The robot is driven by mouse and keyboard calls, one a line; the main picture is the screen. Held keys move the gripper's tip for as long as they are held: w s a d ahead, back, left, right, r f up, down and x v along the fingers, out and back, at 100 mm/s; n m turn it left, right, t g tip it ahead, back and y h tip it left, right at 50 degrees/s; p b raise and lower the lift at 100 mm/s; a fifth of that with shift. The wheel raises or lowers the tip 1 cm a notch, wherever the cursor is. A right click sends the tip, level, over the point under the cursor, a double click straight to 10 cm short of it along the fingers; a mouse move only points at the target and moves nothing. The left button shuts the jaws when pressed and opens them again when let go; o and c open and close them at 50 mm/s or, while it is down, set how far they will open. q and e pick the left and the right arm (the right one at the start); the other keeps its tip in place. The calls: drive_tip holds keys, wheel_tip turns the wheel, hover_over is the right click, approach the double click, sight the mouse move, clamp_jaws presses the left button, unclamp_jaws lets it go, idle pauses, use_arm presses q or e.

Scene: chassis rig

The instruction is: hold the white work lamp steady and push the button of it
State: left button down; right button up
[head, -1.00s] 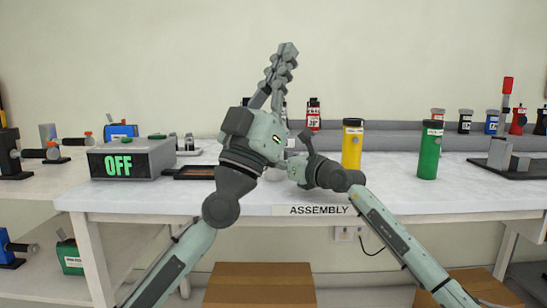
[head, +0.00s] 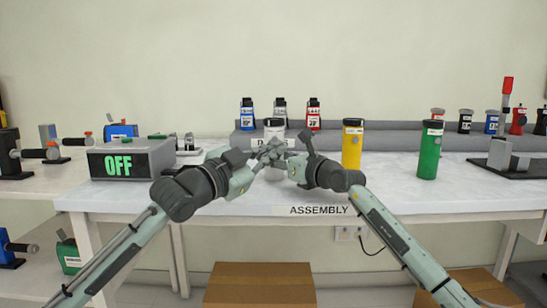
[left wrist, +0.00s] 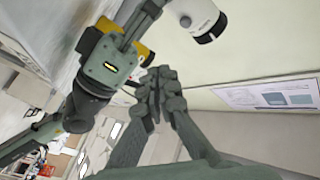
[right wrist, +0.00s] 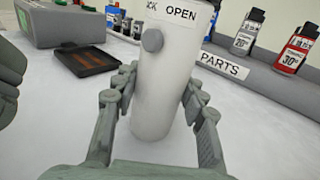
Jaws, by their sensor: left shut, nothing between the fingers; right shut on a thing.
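The white work lamp (right wrist: 160,110) stands upright on the bench, with a round grey button (right wrist: 152,40) on its side and a label reading OPEN. My right gripper (right wrist: 160,95) is shut around it, one finger on each side. My left gripper is shut and empty, low in front of the lamp. In the left wrist view its closed fingers (left wrist: 160,82) show apart from the lamp (left wrist: 192,18); contact with the button is not visible.
A yellow lamp (head: 352,146) and a green lamp (head: 430,150) stand to the right. A grey box (head: 132,160) reading OFF and a dark tray (right wrist: 85,58) are to the left. A raised parts shelf (head: 400,141) runs behind. The bench front is clear.

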use_arm(q)
drive_tip(key=shift+w+a, duration=0.2)
drive_tip(key=shift+w, duration=2.55)
drive_tip(key=shift+w, duration=0.1)
drive_tip(key=shift+w, duration=0.3)
drive_tip(key=shift+w, duration=0.25)
drive_tip(key=shift+s, duration=0.7)
drive_tip(key=s, duration=0.6)
drive_tip(key=shift+d, duration=0.2)
